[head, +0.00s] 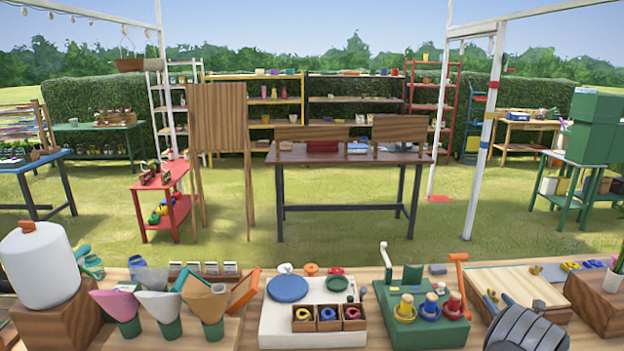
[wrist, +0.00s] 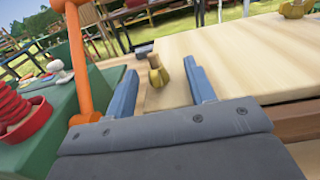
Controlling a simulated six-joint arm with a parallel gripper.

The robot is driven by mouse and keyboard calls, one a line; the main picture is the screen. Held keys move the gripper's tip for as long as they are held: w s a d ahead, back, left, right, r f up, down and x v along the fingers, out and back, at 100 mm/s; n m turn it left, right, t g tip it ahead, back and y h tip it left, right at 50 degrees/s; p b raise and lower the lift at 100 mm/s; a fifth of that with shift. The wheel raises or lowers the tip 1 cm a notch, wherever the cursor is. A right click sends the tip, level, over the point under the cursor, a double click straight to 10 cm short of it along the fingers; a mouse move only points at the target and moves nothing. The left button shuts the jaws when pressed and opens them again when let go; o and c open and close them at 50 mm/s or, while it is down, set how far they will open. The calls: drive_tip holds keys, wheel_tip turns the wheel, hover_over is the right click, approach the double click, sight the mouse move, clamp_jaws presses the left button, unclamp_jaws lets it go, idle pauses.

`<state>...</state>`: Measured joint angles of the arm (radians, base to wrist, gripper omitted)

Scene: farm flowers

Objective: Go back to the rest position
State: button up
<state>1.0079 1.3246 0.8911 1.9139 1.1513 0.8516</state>
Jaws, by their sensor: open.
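My gripper (wrist: 160,88) shows in the wrist view with its two blue fingers apart and nothing between them. Beyond the fingers, a small yellow-brown knob (wrist: 158,72) stands on a pale wooden board (wrist: 240,55). I cannot tell how far the fingertips are from it. In the head view my grey gripper (head: 487,300) is at the lower right, above the near edge of the pale wooden board (head: 510,285).
A green block with ringed pegs (head: 420,325) and an orange lever (head: 460,270) stands left of my gripper; the orange lever (wrist: 75,50) is close in the wrist view. A white board (head: 275,325), paper cones (head: 160,305) and a white canister (head: 40,262) stand further left.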

drive_tip(key=shift+w+d+n+g+y, duration=0.1)
drive_tip(key=shift+d+n+g+y, duration=0.1)
drive_tip(key=shift+n+y, duration=0.85)
drive_tip(key=shift+d+n+g+y, duration=0.2)
drive_tip(key=shift+n+y, duration=0.35)
drive_tip(key=shift+y, duration=0.9)
drive_tip(key=shift+y, duration=0.3)
